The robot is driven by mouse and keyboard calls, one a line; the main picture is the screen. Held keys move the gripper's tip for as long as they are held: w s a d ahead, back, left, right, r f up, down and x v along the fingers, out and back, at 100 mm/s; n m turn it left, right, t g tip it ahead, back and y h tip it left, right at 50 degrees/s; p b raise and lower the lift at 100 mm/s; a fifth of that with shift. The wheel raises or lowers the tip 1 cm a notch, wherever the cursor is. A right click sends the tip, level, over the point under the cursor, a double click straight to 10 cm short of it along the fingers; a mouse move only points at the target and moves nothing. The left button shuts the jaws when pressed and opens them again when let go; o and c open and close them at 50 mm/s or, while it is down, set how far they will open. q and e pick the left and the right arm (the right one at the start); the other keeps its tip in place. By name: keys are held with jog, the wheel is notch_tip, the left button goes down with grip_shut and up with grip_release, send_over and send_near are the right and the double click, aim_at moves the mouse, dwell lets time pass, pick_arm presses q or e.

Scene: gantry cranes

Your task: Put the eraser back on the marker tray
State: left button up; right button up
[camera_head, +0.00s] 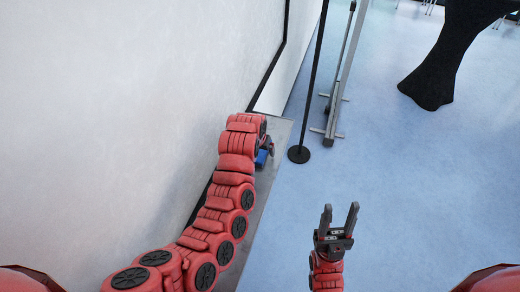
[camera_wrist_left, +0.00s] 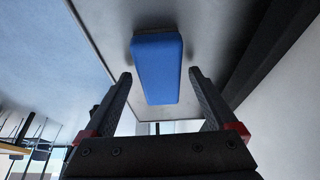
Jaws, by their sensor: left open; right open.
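The blue eraser (camera_wrist_left: 157,68) lies against the grey surface of the marker tray (camera_wrist_left: 105,20) in the left wrist view. In the head view, a small bit of blue, the eraser (camera_head: 262,158), shows beside my left arm above the tray (camera_head: 261,205). My left gripper (camera_wrist_left: 160,76) is open, with its fingertips apart on either side of the eraser's near part and gaps between. In the head view, my left gripper (camera_head: 268,146) is mostly hidden by its own arm. My right gripper (camera_head: 340,210) is open and empty over the blue floor.
A black pole on a round base (camera_head: 299,154) and a grey metal stand (camera_head: 332,118) are just beyond the tray. A black draped table (camera_head: 440,75) stands at the upper right. The floor at right is clear.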

pick_arm(q)
jog(key=shift+r, duration=0.25)
jog(key=shift+s+r+b, duration=0.15)
jog(key=shift+r+b, duration=0.15)
jog(key=shift+b, duration=0.1)
jog(key=b+v, duration=0.2)
jog(key=v, duration=0.2)
jog(key=shift+s+r, duration=0.1)
jog(key=shift+r, duration=0.1)
jog(key=p+v, duration=0.2)
jog(key=v, duration=0.4)
jog(key=shift+r+p, duration=0.25)
jog(key=shift+p, duration=0.1)
jog(key=shift+s+a, duration=0.1)
jog(key=shift+s, duration=0.05)
